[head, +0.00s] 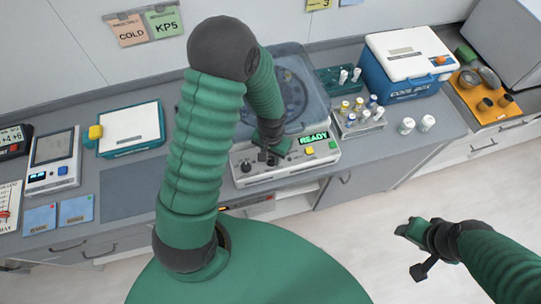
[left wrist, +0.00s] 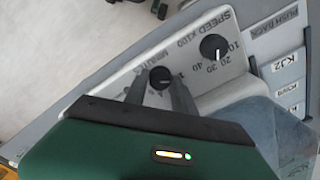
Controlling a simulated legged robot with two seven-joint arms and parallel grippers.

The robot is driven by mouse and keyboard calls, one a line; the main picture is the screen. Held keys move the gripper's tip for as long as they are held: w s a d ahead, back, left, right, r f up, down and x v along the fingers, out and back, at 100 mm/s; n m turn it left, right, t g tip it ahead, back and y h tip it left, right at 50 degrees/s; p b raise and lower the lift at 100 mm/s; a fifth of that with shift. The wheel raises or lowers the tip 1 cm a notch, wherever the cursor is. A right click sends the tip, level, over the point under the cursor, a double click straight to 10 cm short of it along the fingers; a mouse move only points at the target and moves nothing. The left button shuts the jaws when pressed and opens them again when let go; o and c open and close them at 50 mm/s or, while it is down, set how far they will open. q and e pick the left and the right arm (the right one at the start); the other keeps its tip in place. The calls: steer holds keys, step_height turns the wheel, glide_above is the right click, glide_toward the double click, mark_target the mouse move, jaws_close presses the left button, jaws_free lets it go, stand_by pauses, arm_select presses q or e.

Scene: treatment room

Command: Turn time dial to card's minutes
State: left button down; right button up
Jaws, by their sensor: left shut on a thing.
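The time dial (left wrist: 160,78) is a small black knob with a pale pointer mark, beside the printed word MINUTES in the left wrist view. My left gripper (left wrist: 159,88) is shut on it, one finger on each side. In the head view my left gripper (head: 270,156) reaches down to the centrifuge's front panel (head: 288,172) and hides the dial. The second black knob, the speed dial (left wrist: 213,47), is free; it also shows in the head view (head: 246,167). Two wall cards read COLD (head: 130,31) and KP5 (head: 164,22). My right gripper (head: 404,230) hangs above the floor, apart from everything.
A tube rack (head: 360,122) and blue cool box (head: 408,65) stand to the right. A dark mat (head: 130,188) lies bare to the left.

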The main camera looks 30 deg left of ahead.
arm_select(q)
steer(key=shift+s+a, duration=0.1)
steer(key=shift+a, duration=0.1)
steer(key=shift+d, duration=0.4)
steer(key=shift+a+m, duration=0.25)
steer(key=shift+m, duration=0.75)
steer(key=m, duration=0.1)
steer(key=m+p, duration=0.1)
steer(key=shift+d+m, duration=0.2)
steer(key=shift+m, duration=0.1)
steer(key=m+p, duration=0.1)
steer(key=m, duration=0.1)
steer(key=shift+a+m, duration=0.1)
steer(key=shift+m, duration=0.3)
steer(key=m+p, duration=0.1)
steer(key=m, duration=0.3)
arm_select(e)
steer(key=r, duration=0.3)
steer(key=shift+d+r, duration=0.15)
steer(key=shift+d, duration=0.05)
arm_select(q)
steer(key=shift+m, duration=0.3)
